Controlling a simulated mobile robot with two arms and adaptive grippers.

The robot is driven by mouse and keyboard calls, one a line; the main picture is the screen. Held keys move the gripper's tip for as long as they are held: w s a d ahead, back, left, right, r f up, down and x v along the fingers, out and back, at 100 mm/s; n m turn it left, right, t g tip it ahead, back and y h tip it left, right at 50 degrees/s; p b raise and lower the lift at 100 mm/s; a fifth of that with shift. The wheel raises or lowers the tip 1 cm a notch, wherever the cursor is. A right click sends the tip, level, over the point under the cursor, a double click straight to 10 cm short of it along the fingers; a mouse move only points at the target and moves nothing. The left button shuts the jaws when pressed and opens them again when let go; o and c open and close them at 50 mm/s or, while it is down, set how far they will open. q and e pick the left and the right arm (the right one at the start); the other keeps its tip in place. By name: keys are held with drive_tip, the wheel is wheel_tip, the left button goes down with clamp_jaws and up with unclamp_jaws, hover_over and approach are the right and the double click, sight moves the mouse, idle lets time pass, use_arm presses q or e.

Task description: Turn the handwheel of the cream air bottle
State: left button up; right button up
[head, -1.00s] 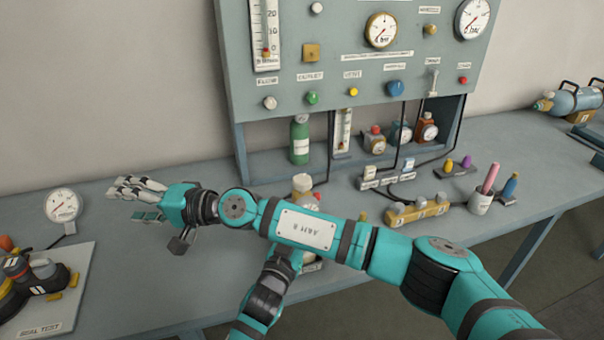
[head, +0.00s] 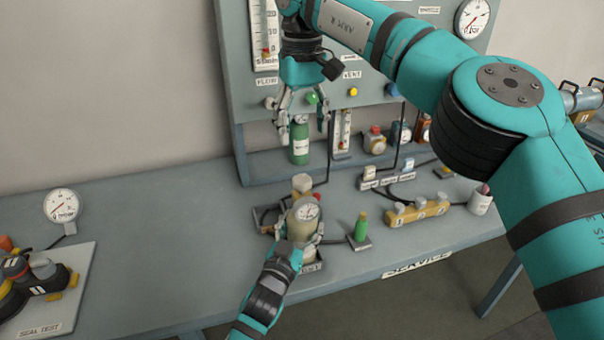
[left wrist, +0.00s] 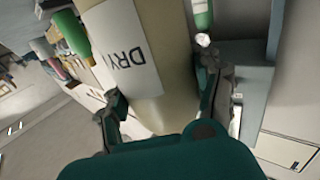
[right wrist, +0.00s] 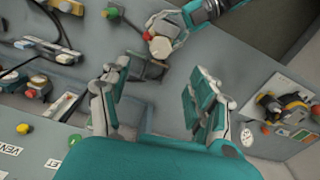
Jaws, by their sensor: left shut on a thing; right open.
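The cream air bottle (head: 299,228) stands on the bench with a round gauge on its front. Its pale, faceted handwheel (head: 302,182) is on top and also shows in the right wrist view (right wrist: 160,47). My left gripper (head: 297,243) is shut around the bottle's body. In the left wrist view the fingers (left wrist: 165,100) are on either side of the bottle, below its "DRY" label; the handwheel is out of that view. My right gripper (head: 304,112) is open and empty, pointing down in front of the panel, behind and above the bottle. Its spread fingers show in the right wrist view (right wrist: 160,102).
A dark green bottle (head: 299,145) stands in the panel's recess behind my right gripper. The seal test board (head: 75,292) lies left; bench between is clear.

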sight(302, 178)
wheel_tip(302, 178, down, 12)
drive_tip(key=shift+r, duration=0.25)
drive_tip(key=c, duration=1.1)
drive_tip(key=shift+c, duration=0.2)
